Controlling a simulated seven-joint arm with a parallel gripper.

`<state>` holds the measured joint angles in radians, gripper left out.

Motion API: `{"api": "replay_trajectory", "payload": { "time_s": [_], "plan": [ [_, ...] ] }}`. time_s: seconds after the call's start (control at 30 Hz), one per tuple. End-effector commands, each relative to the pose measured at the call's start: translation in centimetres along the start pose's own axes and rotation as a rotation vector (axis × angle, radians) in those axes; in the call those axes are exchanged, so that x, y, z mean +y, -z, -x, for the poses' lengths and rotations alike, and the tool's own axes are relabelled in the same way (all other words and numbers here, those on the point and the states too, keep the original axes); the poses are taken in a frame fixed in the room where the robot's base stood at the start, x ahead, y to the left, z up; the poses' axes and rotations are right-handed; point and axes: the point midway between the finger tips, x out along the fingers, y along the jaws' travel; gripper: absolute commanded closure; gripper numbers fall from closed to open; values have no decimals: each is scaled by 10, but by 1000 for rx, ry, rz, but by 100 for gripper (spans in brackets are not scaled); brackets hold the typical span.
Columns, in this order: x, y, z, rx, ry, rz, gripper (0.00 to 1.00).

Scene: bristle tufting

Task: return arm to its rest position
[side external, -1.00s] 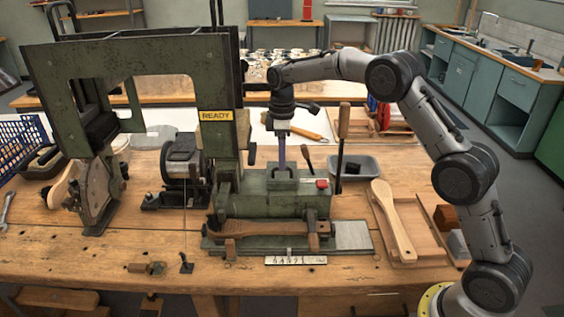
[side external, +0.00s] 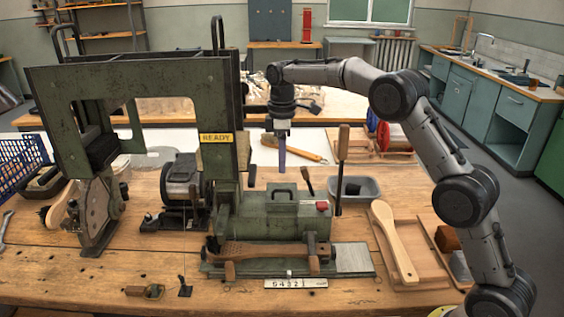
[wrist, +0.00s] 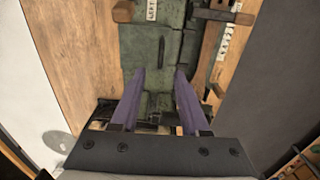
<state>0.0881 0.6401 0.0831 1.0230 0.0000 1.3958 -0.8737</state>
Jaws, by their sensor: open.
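My gripper (side external: 282,165) hangs fingers down above the green metal block (side external: 285,215) of the tufting machine, apart from it. In the wrist view, its two purple fingers (wrist: 160,72) are spread with nothing between them, and the green machine body (wrist: 160,45) lies below. The machine's tall green frame (side external: 150,82) stands to the left of my gripper and bears a yellow READY sign (side external: 216,138). A wooden brush blank (side external: 270,250) lies along the front of the machine bed.
A grey bin (side external: 357,188) and an upright wooden handle (side external: 342,150) stand to the right of the block. A wooden paddle (side external: 395,240) rests on a tray further right. A wooden-handled brush (side external: 295,149) lies behind my gripper.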

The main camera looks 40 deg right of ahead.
Motion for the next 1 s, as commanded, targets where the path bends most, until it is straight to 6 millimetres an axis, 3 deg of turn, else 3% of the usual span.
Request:
{"api": "replay_trajectory", "payload": {
  "time_s": [0.23, 0.37, 0.5, 0.7, 0.83, 1.0],
  "plan": [
    [-1, 1, 8, 9, -11, 3, 55],
    [-9, 0, 50, 57, -68, 10, 55],
    [-40, -20, 106, 105, -123, 21, 55],
    [-98, -60, 157, 173, -188, -13, 55],
    [-138, -91, 174, 220, -222, -68, 55],
    [-190, -133, 177, 286, -255, -164, 55]
  ]
}}
